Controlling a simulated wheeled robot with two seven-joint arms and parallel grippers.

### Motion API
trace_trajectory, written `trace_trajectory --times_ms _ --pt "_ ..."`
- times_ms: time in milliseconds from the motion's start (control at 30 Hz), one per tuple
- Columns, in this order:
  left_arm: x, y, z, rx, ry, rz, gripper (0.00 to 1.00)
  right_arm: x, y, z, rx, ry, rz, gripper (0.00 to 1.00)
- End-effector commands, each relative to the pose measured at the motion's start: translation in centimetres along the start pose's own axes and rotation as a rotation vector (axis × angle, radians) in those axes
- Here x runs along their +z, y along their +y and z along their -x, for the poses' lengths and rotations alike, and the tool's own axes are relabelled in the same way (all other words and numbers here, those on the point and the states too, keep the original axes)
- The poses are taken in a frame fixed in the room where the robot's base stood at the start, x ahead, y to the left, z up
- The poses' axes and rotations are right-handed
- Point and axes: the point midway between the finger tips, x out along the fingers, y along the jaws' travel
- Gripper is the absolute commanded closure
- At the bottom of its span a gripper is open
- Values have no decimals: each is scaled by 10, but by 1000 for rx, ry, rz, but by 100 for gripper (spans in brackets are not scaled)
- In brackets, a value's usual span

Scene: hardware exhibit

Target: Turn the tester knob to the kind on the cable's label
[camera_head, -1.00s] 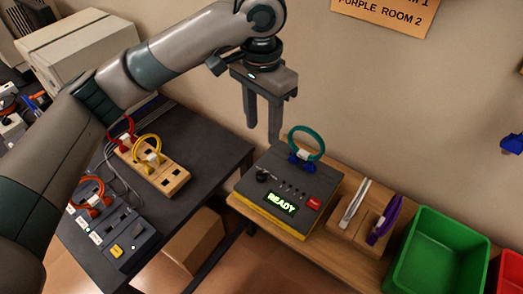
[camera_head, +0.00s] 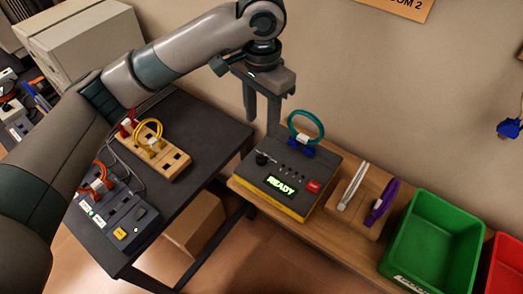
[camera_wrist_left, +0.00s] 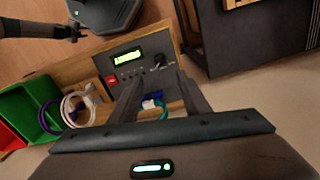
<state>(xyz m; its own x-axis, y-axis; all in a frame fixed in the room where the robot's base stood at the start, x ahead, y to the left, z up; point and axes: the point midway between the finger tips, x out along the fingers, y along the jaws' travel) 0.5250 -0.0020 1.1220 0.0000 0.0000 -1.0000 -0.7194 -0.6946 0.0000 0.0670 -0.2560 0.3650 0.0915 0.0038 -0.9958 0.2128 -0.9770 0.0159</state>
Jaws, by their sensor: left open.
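The tester (camera_head: 246,184) is a grey box with a yellow base, and its green display reads READY. Its black knob (camera_head: 263,158) is at the rear left of the top face; the knob also shows in the left wrist view (camera_wrist_left: 159,61). A teal cable (camera_head: 320,126) stands in a loop at the tester's back edge on blue connectors. A small white label (camera_head: 302,141) is on it, too small to read. My left gripper (camera_head: 262,124) is open and empty, pointing down above and behind the knob, apart from it. Its fingers (camera_wrist_left: 157,98) straddle the cable's connector in the wrist view.
A wooden holder (camera_head: 341,219) with white and purple cables stands right of the tester. A green bin (camera_head: 396,257) and a red bin (camera_head: 503,262) are further right. The dark table (camera_head: 212,137) at left holds a wooden socket block (camera_head: 178,172) with red and yellow cables.

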Motion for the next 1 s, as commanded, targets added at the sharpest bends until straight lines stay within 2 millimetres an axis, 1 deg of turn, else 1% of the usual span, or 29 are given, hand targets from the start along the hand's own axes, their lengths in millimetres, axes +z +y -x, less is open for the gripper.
trace_trajectory --times_ms 500,600,800,1000 --pt "1 0 -90 1 -4 2 57 -2 0 21 -1 0 -1 69" --pt "1 0 -105 0 -3 0 57 -2 0 24 -1 1 -1 69" --pt "0 0 -126 1 -1 1 57 -3 0 28 -1 1 -1 69" --pt "0 0 -134 -1 0 0 57 -3 0 29 -1 1 0 69"
